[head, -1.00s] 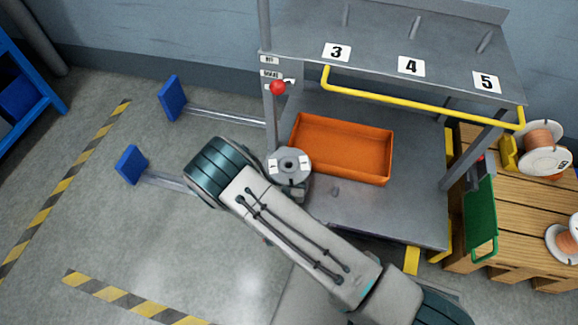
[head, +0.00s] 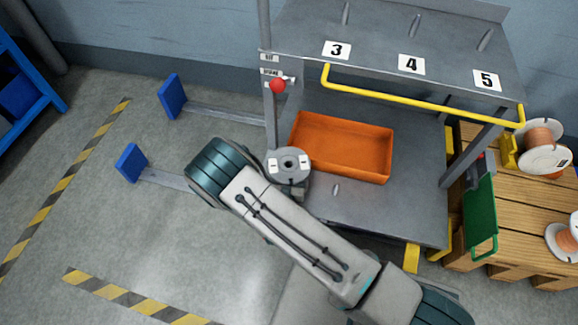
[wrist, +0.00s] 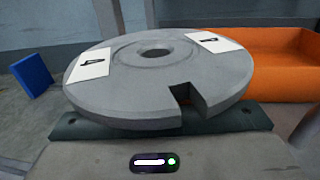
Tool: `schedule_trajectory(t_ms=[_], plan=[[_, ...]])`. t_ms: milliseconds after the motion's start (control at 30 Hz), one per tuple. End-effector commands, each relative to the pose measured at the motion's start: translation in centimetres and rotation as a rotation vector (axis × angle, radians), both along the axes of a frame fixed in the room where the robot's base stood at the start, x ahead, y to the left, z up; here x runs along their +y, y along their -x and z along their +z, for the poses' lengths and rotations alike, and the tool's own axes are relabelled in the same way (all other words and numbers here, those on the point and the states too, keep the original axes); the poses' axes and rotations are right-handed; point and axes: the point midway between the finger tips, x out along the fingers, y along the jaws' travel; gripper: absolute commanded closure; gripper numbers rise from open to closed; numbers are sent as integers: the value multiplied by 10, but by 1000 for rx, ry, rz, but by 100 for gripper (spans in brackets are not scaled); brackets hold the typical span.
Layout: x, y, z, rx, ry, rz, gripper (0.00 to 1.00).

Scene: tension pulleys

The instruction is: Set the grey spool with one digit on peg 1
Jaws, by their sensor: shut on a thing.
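A grey spool (head: 288,162), a thick disc with a centre hole, is held nearly level at the left front of the rack, beside the orange tray. White labels on its top each bear a dark mark, seen at a slant. The spool also shows in the wrist view (wrist: 150,80), with a square notch in its near rim. My gripper (wrist: 160,122) is shut on it from below; the spool hides most of the fingers. A short bare peg (head: 336,188) stands on the lower shelf, right of the spool; I see no number by it. No label 1 is visible.
The orange tray (head: 340,172) stands on the lower shelf. The upper shelf has bare slanted pegs labelled 3 (head: 337,50), 4 (head: 411,65) and 5 (head: 487,81). A yellow rail (head: 420,103) and a red knob (head: 277,86) edge the rack. Copper spools (head: 543,145) lie on a wooden pallet at right.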

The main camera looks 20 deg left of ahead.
Motion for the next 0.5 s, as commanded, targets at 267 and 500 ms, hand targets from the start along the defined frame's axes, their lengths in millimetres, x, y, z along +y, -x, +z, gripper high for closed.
schedule_trajectory(t_ms=[267,500], plan=[[0,0,-1,0,0,0,23],[0,0,-1,1,0,0,14]])
